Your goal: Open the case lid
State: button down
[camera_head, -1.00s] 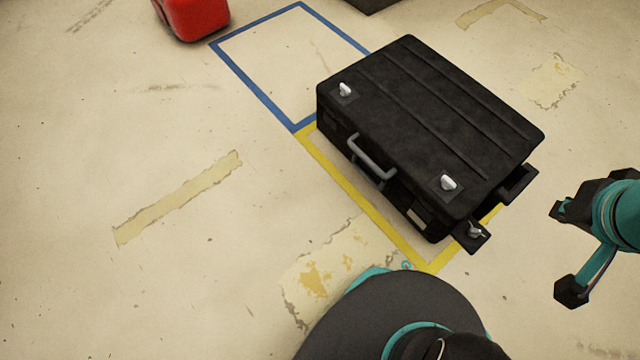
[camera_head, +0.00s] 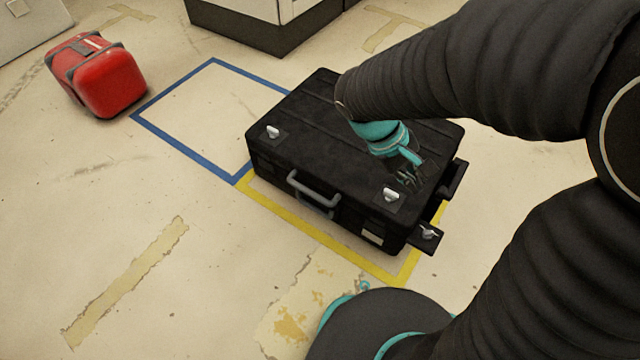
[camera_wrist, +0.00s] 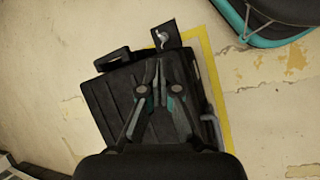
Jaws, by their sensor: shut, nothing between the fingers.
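The black case (camera_head: 318,202) lies flat on the floor with its lid (camera_head: 300,110) down. Two silver latches stand on the lid's front edge, a left latch (camera_head: 272,132) and a right latch (camera_head: 391,195). A grey handle (camera_head: 314,190) is on the front side between them. My gripper (camera_head: 410,178) is over the lid's right part, close behind the right latch; I cannot tell whether it touches the lid. In the wrist view my gripper (camera_wrist: 158,70) is shut and empty, pointing toward the case's short end, and the case (camera_wrist: 110,100) is partly hidden beneath it.
A plate with a small silver catch (camera_head: 429,234) and a dark bracket (camera_head: 455,180) stick out at the case's right end. A red case (camera_head: 105,80) stands at the upper left.

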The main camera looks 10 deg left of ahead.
jog(key=a+f+n+t+h, duration=0.6)
jog(key=a+f+n+t, duration=0.7)
jog(key=a+f, duration=0.75)
jog(key=s+a+f+n+t+y, duration=0.2)
jog(key=f+n+y, duration=0.1)
jog(key=f+n, duration=0.25)
jog(key=s+a+f+n+t+y, duration=0.2)
jog(key=f+n, duration=0.2)
jog(key=f, duration=0.3)
jog(key=w+d+r, duration=0.4)
jog(key=w, duration=0.5)
jog(key=shift+w+r+b, duration=0.25)
jog(key=shift+r+b, duration=0.15)
